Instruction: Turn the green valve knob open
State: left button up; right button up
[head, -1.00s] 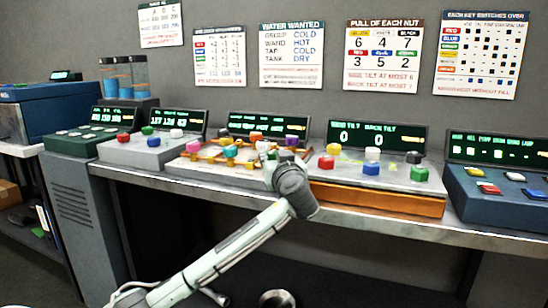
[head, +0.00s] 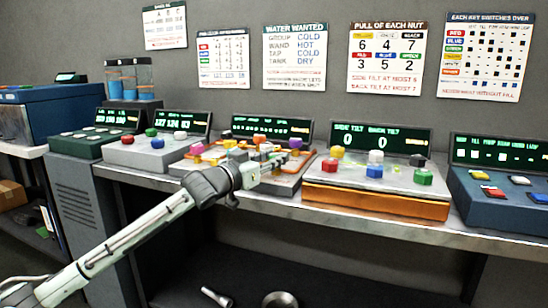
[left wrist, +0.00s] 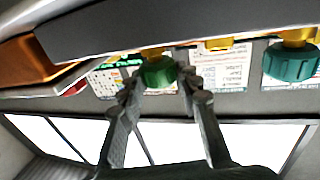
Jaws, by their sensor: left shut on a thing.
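The green valve knob (left wrist: 158,72) shows in the left wrist view, on a brass-yellow stem. My left gripper (left wrist: 160,85) has one finger on each side of it and is shut on it. In the head view my left gripper (head: 254,172) is at the front of the valve panel (head: 285,185), among its coloured knobs, and it covers part of the panel. I cannot make out the held knob there. A teal knob (left wrist: 291,62) is at the right in the left wrist view, clear of the fingers. My right gripper is not in view.
Right of the valve panel stands a grey-topped orange box (head: 375,203) with coloured nuts. A grey box (head: 150,155) with coloured knobs is to the left. A blue switch panel (head: 500,200) is at the far right. The bench's front edge (head: 450,232) is clear.

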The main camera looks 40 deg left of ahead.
pick_arm(q)
jog(key=shift+a+m+h, duration=0.2)
jog(key=shift+m+h, duration=0.8)
jog(key=shift+h, duration=0.8)
jog(key=o, duration=1.2)
jog(key=shift+w, duration=0.1)
jog(key=shift+c, duration=0.2)
jog(key=shift+f, duration=0.1)
jog(key=shift+v, duration=3.95)
jog(key=shift+r+v, duration=0.15)
jog(key=shift+v, duration=0.9)
jog(key=shift+r+v, duration=0.15)
jog(key=shift+v, duration=0.9)
